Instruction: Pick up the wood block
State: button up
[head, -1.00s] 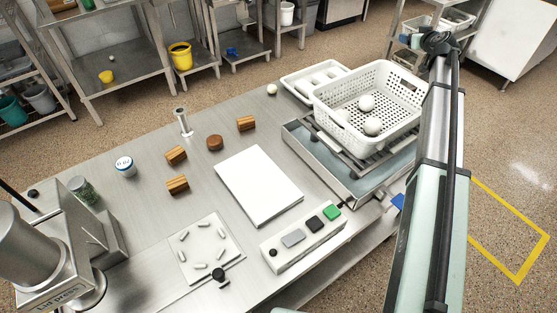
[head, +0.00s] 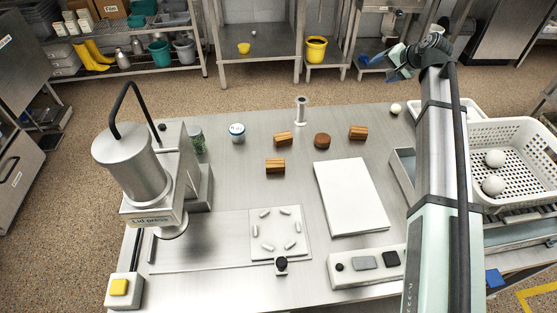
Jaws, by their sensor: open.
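Three striped brown wood blocks lie on the steel table in the head view: one at the back (head: 283,139), one in front of it (head: 275,166), and one to the right (head: 358,132). A round, dark brown wood piece (head: 322,141) sits between the two back blocks. My gripper (head: 378,76) is raised at the upper right, beyond the table's back edge in the picture, and is apart from every block. It is open, with nothing visible between its fingers. It is small in the view.
A white board (head: 352,197) lies right of the front block. A lid press (head: 150,175) stands at the left. A white perforated basket (head: 520,140) with two white balls is at the right. A short metal post (head: 301,111) stands behind the blocks. A white jar (head: 237,132) is left of them.

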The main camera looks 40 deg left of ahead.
jog(key=s+a+f+m+g+h, duration=0.25)
jog(key=s+a, duration=0.35)
jog(key=s, duration=0.3)
jog(key=s+a+f+m+g+h, duration=0.1)
jog(key=s+a+f+m, duration=0.3)
jog(key=s, duration=0.6)
jog(key=m+h, duration=0.4)
jog(key=h, duration=0.1)
send_over(275, 163)
jog(key=shift+g, duration=0.35)
jog(key=f, duration=1.1)
jog(key=shift+s, duration=0.3)
jog(key=shift+w+f, duration=0.2)
jog(key=shift+f, duration=1.15)
jog(key=shift+w+f, duration=0.15)
jog(key=shift+f, duration=1.2)
jog(key=shift+c, duration=0.2)
jog(key=c, duration=1)
jog(key=shift+r, duration=0.1)
